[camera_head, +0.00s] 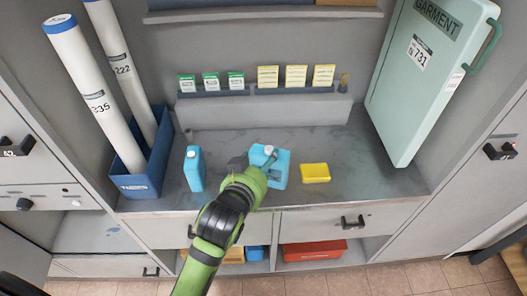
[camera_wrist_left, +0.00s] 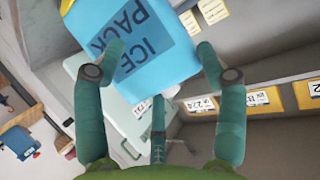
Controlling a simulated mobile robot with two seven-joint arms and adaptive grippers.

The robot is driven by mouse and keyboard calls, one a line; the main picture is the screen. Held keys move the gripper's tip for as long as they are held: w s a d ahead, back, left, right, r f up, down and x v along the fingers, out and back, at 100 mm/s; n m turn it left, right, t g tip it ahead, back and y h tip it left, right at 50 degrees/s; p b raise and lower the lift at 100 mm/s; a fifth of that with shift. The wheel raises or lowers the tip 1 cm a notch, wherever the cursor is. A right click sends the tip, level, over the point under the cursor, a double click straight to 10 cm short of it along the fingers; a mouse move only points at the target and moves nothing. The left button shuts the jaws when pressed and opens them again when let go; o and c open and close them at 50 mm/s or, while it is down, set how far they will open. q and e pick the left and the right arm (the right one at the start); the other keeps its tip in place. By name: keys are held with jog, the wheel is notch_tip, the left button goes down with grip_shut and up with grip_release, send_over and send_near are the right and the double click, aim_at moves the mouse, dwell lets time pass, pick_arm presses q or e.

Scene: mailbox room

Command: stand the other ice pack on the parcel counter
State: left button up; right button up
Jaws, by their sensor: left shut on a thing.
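A blue ice pack (camera_head: 281,168) with a white cap stands about upright at the middle of the grey parcel counter (camera_head: 330,140). My left gripper (camera_head: 256,166) is shut on this ice pack, reaching it from the front and hiding part of it. In the left wrist view, the ice pack (camera_wrist_left: 165,35) with its "ICE PACK" label sits between the two fingers (camera_wrist_left: 160,60). I cannot tell whether its base touches the counter. The other blue ice pack (camera_head: 194,170) stands upright on the counter to the left, apart from the gripper. My right gripper is out of view.
A yellow box (camera_head: 315,173) lies close right of the held pack. A blue bin (camera_head: 143,185) with two white tubes stands at the left. A pale green garment case (camera_head: 420,90) leans at the right. Green and yellow cards (camera_head: 268,77) line the back ledge.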

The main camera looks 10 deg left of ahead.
pick_arm(q)
jog(key=w+a+f+p, duration=0.2)
jog(key=w+a+f, duration=0.4)
jog(key=a+f, duration=0.2)
notch_tip(320, 180, down, 2)
jog(key=shift+w+a+f, duration=0.2)
jog(key=shift+w, duration=0.2)
jog(key=o, duration=1.7)
jog(key=shift+s+f, duration=0.1)
jog(key=shift+c, duration=0.2)
jog(key=b+v, duration=0.1)
jog(key=v, duration=1.1)
